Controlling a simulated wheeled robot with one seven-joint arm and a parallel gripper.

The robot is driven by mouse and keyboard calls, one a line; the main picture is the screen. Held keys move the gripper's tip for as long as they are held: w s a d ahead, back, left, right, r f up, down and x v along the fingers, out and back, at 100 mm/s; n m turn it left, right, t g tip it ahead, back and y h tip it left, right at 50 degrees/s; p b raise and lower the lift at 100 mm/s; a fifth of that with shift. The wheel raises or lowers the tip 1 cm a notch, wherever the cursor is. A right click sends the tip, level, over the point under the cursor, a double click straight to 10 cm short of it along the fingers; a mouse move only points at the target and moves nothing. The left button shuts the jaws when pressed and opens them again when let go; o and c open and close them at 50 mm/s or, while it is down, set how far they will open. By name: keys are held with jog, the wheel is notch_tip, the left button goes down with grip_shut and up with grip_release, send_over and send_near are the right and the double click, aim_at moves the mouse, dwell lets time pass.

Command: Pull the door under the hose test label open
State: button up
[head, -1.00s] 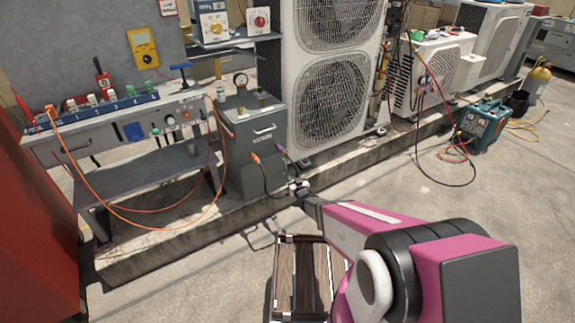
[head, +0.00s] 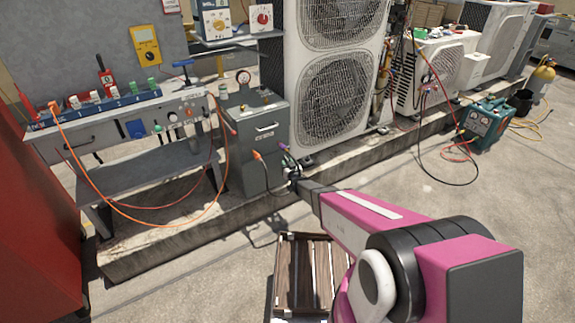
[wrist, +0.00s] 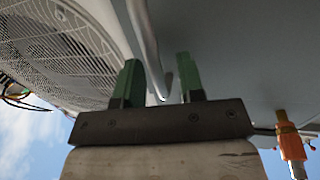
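The grey cabinet (head: 262,170) stands left of the tall fan unit in the head view, with a bar handle (head: 266,127) high on its front. Small print below that handle is too small to read. The door looks shut. My gripper (head: 292,172) is at the cabinet's lower right front, below that handle. In the wrist view my gripper's green fingers (wrist: 160,83) are apart. A pale bent metal bar (wrist: 143,45) runs into the gap between them; I cannot tell whether they touch it. A grey panel (wrist: 240,50) lies close beyond the fingers.
An orange fitting (head: 257,155) and a purple-green one (head: 285,148) hang by the cabinet; the orange one shows in the wrist view (wrist: 289,140). The fan unit (head: 335,95) stands right of it. A workbench (head: 90,130) with orange hoses is left.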

grip_shut()
jog(key=shift+s, duration=0.1)
